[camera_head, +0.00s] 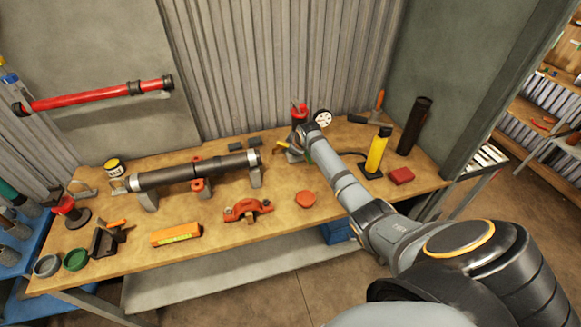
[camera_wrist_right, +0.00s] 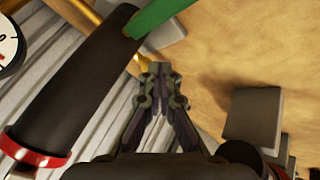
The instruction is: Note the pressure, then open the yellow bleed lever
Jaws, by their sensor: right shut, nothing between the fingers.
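A round white pressure gauge (camera_head: 322,118) stands at the back of the bench; its reading is too small to tell. In the right wrist view only an edge of the gauge (camera_wrist_right: 8,45) shows, with a red mark. The small yellow bleed lever (camera_head: 280,148) is left of my right gripper in the head view. In the right wrist view my right gripper (camera_wrist_right: 160,72) is shut and empty. A yellow piece (camera_wrist_right: 143,65), perhaps the lever, lies just beyond its fingertips; contact cannot be told. A green handle (camera_wrist_right: 160,16) is above. My left gripper is out of view.
A red-topped fitting (camera_head: 299,113) stands behind my right gripper. A dark pipe (camera_head: 190,173) on supports lies to the left. The front middle of the bench (camera_head: 290,228) is clear.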

